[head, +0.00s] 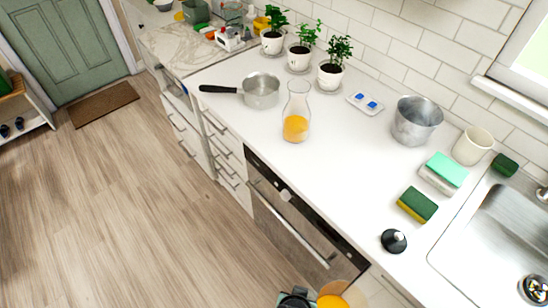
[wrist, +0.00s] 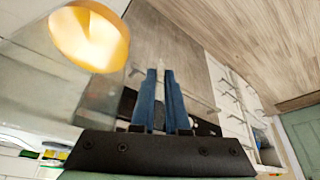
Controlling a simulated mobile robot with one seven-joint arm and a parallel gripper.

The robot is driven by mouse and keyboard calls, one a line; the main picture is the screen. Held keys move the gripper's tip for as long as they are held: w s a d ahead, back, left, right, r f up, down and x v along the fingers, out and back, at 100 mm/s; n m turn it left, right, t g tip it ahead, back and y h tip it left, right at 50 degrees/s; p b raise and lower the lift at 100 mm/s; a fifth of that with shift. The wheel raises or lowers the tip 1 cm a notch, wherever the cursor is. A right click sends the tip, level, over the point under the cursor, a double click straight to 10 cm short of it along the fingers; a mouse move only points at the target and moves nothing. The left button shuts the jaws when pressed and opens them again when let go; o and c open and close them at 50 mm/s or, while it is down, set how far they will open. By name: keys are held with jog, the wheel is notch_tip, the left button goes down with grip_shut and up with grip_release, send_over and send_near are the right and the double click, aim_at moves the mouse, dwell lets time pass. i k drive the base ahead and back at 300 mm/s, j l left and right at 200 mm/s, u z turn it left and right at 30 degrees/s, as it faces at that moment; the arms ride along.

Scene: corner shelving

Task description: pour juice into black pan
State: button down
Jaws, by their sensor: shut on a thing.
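My gripper (wrist: 161,72) shows its blue fingers nearly together in the wrist view, shut on a clear vessel (wrist: 40,95) with orange juice (wrist: 92,38) in it. The grip point on the clear wall is hard to make out. In the head view my gripper (head: 297,297) is at the bottom edge, with the orange juice (head: 333,301) beside it, in front of the counter. A silver saucepan with a black handle (head: 260,91) stands on the counter farther back; no all-black pan shows. A glass carafe with orange juice (head: 296,122) stands upright right of it.
The white counter (head: 335,165) is clear in the middle. A grey pot (head: 416,121), a cream cup (head: 473,146), sponges (head: 418,204) and a black-knobbed lid (head: 394,241) stand to the right, near the sink (head: 495,235). Potted plants (head: 332,74) line the wall.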

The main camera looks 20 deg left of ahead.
aim_at(259, 90)
jog(key=i+j+z, duration=0.1)
jog(key=j+z, duration=0.9)
jog(key=j, duration=1.15)
jog(key=j+z, duration=0.1)
jog(key=j, duration=2.25)
